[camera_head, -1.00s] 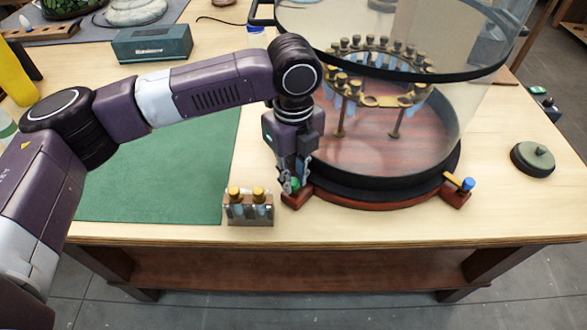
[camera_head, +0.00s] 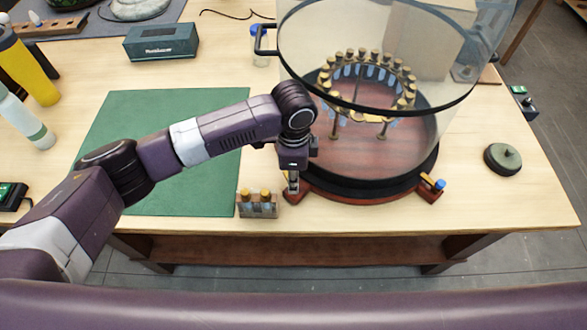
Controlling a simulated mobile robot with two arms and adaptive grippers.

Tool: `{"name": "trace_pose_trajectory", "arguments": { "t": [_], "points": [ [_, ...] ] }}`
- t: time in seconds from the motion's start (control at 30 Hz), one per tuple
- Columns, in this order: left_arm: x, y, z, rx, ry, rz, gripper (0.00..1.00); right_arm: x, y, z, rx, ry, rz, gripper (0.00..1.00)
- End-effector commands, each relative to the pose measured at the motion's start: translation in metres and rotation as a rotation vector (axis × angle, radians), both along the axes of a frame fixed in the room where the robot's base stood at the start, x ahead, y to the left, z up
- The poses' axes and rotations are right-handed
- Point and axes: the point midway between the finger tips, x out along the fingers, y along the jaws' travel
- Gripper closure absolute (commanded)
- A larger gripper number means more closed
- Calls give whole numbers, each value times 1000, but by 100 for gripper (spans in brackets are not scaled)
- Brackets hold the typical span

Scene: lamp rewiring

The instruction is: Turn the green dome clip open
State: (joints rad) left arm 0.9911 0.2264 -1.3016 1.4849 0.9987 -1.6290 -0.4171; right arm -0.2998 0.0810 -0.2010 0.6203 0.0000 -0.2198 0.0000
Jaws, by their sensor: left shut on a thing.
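The glass dome (camera_head: 460,75) with its black rim stands over a round wooden base (camera_head: 375,150) at the right of the table. My left gripper (camera_head: 292,187) points down at the base's front left foot (camera_head: 298,196). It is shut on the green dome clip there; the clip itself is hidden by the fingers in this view. A blue clip (camera_head: 439,185) with a brass lever sits on the front right foot. My right gripper is not in view.
A small holder with two brass-capped pieces (camera_head: 257,204) stands just left of my left gripper, by the front table edge. A green mat (camera_head: 160,110) lies left. A round dark green lidded object (camera_head: 503,159) sits right. Brass-topped posts (camera_head: 365,70) stand inside the dome.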

Motion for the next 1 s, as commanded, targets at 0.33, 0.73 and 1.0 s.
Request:
{"name": "trace_pose_trajectory", "arguments": {
  "t": [0.33,0.73,1.0],
  "points": [
    [-1,0,4,2,3,295,100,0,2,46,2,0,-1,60],
    [0,1,1,1,0,478,100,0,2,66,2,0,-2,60],
    [0,0,0,1,-1,507,100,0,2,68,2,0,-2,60]
  ]
}}
